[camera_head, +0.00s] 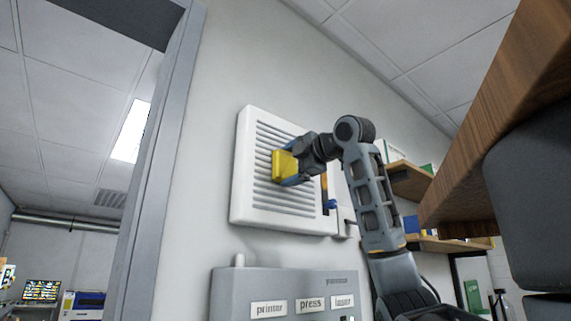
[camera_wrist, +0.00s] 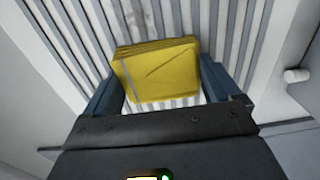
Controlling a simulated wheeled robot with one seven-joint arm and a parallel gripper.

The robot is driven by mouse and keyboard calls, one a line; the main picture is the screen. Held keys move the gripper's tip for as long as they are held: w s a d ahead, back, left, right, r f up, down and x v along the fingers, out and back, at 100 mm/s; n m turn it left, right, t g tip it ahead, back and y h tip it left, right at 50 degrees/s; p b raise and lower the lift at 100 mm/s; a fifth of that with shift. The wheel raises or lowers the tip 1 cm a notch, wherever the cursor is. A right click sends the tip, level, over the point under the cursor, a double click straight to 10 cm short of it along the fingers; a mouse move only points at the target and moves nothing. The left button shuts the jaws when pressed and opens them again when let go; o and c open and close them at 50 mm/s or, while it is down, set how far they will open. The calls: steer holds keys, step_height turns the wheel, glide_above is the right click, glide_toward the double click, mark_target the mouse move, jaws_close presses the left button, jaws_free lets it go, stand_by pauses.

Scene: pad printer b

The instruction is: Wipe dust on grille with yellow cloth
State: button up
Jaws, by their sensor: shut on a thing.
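The white slatted grille (camera_head: 262,135) is mounted on the wall, with its slats running across it. The yellow cloth (camera_head: 284,166) is a folded pad held in front of the middle of the grille. My gripper (camera_head: 290,168) is shut on it. In the wrist view the cloth (camera_wrist: 158,70) sits between the two blue fingers of my gripper (camera_wrist: 165,85), with the grille slats (camera_wrist: 215,30) right behind it. Greyish dust marks seem to show on the slats near the top of the wrist view. I cannot tell whether the cloth touches the slats.
A door frame (camera_head: 160,150) stands to the left. Wooden shelves (camera_head: 408,182) and a large wooden edge (camera_head: 500,120) are on the right. A white knob (camera_wrist: 296,75) shows in the wrist view.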

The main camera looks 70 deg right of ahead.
steer(key=shift+s+d, duration=0.1)
steer(key=shift+d, duration=0.15)
steer(key=shift+s+d, duration=0.45)
steer(key=shift+d, duration=0.2)
steer(key=shift+s+d, duration=0.4)
steer(key=shift+d, duration=0.2)
steer(key=shift+d, duration=0.1)
steer(key=shift+s+d, duration=0.35)
steer(key=shift+d, duration=0.3)
steer(key=shift+s+d, duration=0.3)
steer(key=shift+d, duration=0.3)
steer(key=shift+s+d, duration=0.1)
steer(key=shift+s+d+f, duration=0.1)
steer(key=shift+s+d, duration=0.6)
steer(key=shift+d, duration=0.35)
steer(key=shift+s, duration=0.1)
